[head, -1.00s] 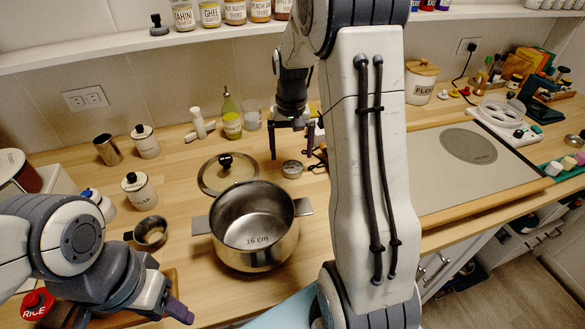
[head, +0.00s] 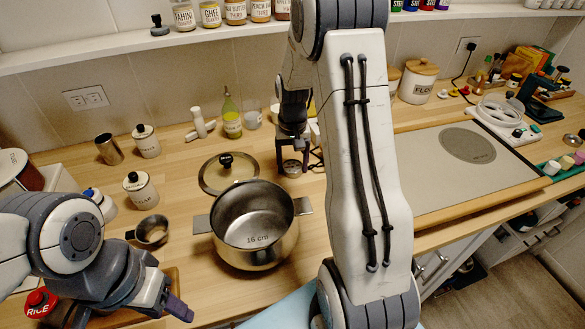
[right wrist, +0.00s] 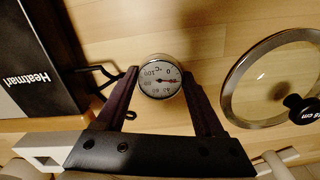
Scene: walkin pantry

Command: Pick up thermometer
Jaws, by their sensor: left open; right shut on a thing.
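The thermometer (right wrist: 161,77) is a small round dial with a white face and a metal rim. In the right wrist view it sits between the fingertips of my right gripper (right wrist: 160,84), which is shut on it. In the head view the thermometer (head: 291,167) shows low over the counter, behind the pot, below my right gripper (head: 292,155). I cannot tell whether it still touches the counter. My left gripper (head: 172,303) is open and empty at the lower left, away from the thermometer.
A steel pot (head: 254,225) stands in front of the thermometer. A glass lid (head: 215,178) lies to its left, also seen in the right wrist view (right wrist: 240,97). A dark box marked Heatmarl (right wrist: 35,65) is on the other side. A grey panel (head: 440,195) lies to the right.

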